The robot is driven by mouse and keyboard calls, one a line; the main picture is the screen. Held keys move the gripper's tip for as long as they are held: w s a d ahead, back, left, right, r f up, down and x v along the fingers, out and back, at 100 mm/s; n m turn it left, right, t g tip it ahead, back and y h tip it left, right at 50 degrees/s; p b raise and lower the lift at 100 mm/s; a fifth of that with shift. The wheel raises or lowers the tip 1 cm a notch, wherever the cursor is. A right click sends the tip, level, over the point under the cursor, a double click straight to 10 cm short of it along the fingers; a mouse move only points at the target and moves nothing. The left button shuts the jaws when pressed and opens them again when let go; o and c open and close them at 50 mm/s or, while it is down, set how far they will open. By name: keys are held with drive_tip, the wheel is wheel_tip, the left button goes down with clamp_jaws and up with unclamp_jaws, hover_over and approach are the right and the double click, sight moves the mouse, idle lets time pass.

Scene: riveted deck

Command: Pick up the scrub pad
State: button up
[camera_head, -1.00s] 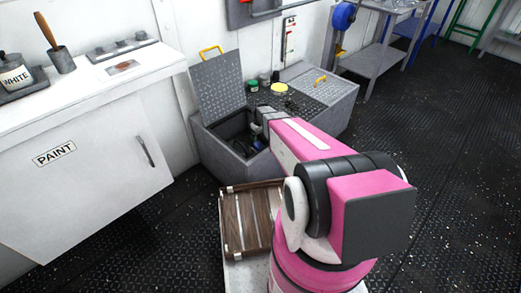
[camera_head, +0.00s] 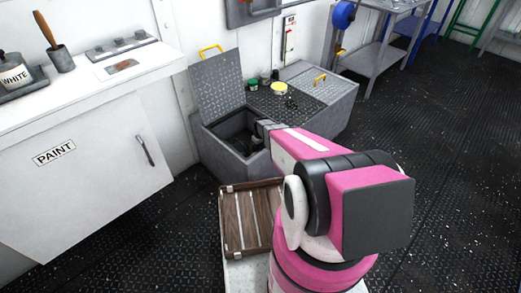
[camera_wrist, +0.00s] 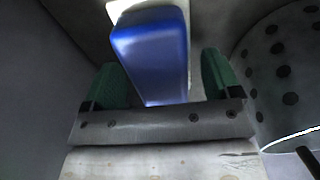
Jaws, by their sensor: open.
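In the wrist view a blue block with a pale edge (camera_wrist: 152,55), which looks like the scrub pad, lies between the green fingertips of my gripper (camera_wrist: 163,80). The fingers are open, with a visible gap on the right side; on the left the finger is close to the block, and I cannot tell if it touches. In the head view my gripper reaches into the open compartment of the grey deck locker (camera_head: 222,165). The arm and compartment walls mostly hide it, and the pad is not visible there.
A perforated grey cylinder (camera_wrist: 285,80) stands close to the right finger. The locker's raised lid (camera_head: 222,83) is behind the opening. A yellow-topped pot (camera_head: 279,89) and a green jar (camera_head: 253,85) stand on the locker top. A wooden slatted tray (camera_head: 248,220) lies in front.

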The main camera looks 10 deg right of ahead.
drive_tip(key=c, duration=1)
drive_tip(key=shift+r, duration=0.1)
wheel_tip(320, 180, up, 18)
drive_tip(key=shift+f, duration=0.1)
